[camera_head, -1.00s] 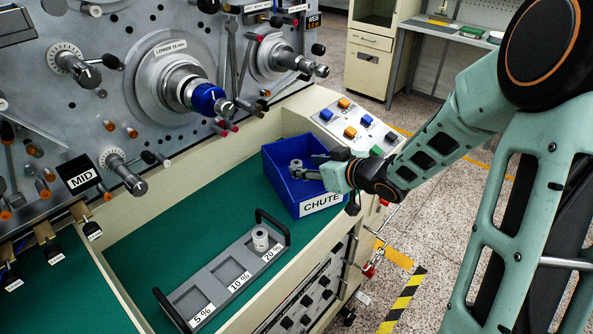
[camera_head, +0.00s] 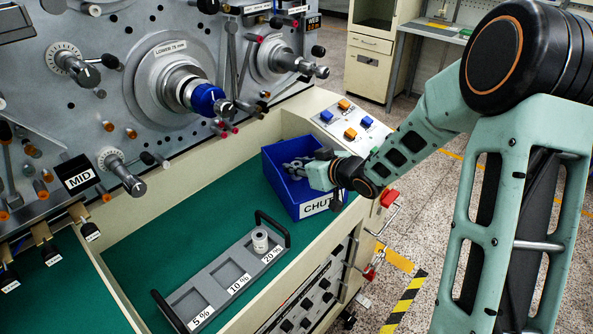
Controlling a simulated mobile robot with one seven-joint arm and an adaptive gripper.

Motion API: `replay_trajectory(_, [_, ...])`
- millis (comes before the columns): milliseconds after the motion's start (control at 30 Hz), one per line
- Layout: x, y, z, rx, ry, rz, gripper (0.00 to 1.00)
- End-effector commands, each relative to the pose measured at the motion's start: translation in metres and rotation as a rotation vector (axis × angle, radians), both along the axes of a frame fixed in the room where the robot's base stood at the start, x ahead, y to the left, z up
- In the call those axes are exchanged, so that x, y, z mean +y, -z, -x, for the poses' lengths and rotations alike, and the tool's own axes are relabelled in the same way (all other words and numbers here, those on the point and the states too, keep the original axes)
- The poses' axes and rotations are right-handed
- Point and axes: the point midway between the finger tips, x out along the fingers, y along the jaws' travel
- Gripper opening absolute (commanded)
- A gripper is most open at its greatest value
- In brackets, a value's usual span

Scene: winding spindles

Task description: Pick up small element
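My gripper (camera_head: 293,168) reaches from the right into the blue bin (camera_head: 283,199) labelled CHUTE. Its fingers are low in the bin, at the spot of a small grey element. The fingers largely cover that element, so I cannot tell whether they are apart or closed on it. A similar light grey cylindrical element (camera_head: 260,240) stands upright in the 20 % slot of the grey tray (camera_head: 212,302). The tray's 10 % and 5 % slots are empty.
The tray has black handles (camera_head: 272,226) at both ends and lies on the green surface (camera_head: 160,238). The winding machine's panel (camera_head: 120,45) with spindles and knobs rises behind. A button box (camera_head: 350,121) is beside the bin. Green surface left of the bin is clear.

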Motion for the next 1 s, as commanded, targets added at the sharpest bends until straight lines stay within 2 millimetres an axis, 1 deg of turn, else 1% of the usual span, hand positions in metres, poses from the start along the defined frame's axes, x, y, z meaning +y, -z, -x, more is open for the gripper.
replay_trajectory(33, [0.000, 0.000, 0.000, 0.000, 0.000, 0.000, 0.08])
replay_trajectory(100, [0.000, 0.000, 0.000, 0.000, 0.000, 0.000, 0.00])
replay_trajectory(367, [0.000, -0.001, 0.000, -0.001, 0.000, 0.000, 0.00])
replay_trajectory(467, [0.000, -0.006, 0.000, -0.002, -0.001, 0.001, 0.00])
replay_trajectory(567, [0.000, -0.016, 0.000, -0.003, 0.000, 0.000, 0.00])
replay_trajectory(700, [-0.003, -0.039, 0.001, -0.004, 0.001, 0.002, 0.00])
replay_trajectory(767, [-0.008, -0.049, 0.008, -0.005, 0.002, 0.001, 0.00])
replay_trajectory(1000, [-0.034, -0.102, 0.043, -0.005, 0.002, 0.004, 0.00])
